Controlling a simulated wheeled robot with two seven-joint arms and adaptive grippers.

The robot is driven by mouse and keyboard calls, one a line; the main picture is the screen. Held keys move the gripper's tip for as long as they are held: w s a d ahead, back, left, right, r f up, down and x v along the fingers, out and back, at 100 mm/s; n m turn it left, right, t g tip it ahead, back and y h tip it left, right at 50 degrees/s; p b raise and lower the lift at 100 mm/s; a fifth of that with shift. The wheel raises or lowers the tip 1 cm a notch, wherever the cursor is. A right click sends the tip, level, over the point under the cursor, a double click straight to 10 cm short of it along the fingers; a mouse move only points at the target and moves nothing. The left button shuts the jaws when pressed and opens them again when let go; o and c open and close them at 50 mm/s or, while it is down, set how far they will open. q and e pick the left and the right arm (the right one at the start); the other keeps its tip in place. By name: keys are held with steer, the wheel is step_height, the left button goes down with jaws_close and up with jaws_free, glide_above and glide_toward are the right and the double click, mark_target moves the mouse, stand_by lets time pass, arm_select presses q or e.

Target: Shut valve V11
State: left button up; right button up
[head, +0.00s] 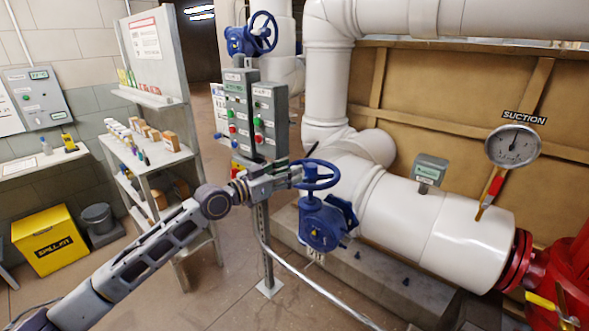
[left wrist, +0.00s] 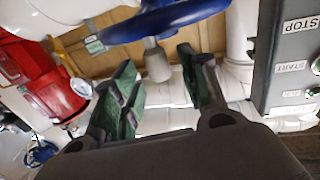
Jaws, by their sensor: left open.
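A blue handwheel (head: 314,175) sits on a blue valve body (head: 322,225) beside the large white pipe. A small tag under the body is too small to read, so I cannot tell which valve is V11. My left gripper (head: 290,175) is open at the left side of this handwheel. In the left wrist view, the blue wheel rim (left wrist: 165,18) crosses the top, above the open green-padded fingers of my left gripper (left wrist: 158,85). A grey stem (left wrist: 157,62) shows between the fingers. I cannot tell whether they touch the wheel. My right gripper is not in view.
A second blue valve (head: 252,37) is higher up behind. Grey control boxes (head: 240,110) on a post stand close behind my left gripper. A suction gauge (head: 513,147) is at right. A shelf (head: 150,150) and yellow spill-kit box (head: 50,240) are at left.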

arm_select(q)
steer(key=shift+x, duration=1.25)
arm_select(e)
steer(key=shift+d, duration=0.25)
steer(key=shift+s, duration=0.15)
arm_select(q)
jaws_close()
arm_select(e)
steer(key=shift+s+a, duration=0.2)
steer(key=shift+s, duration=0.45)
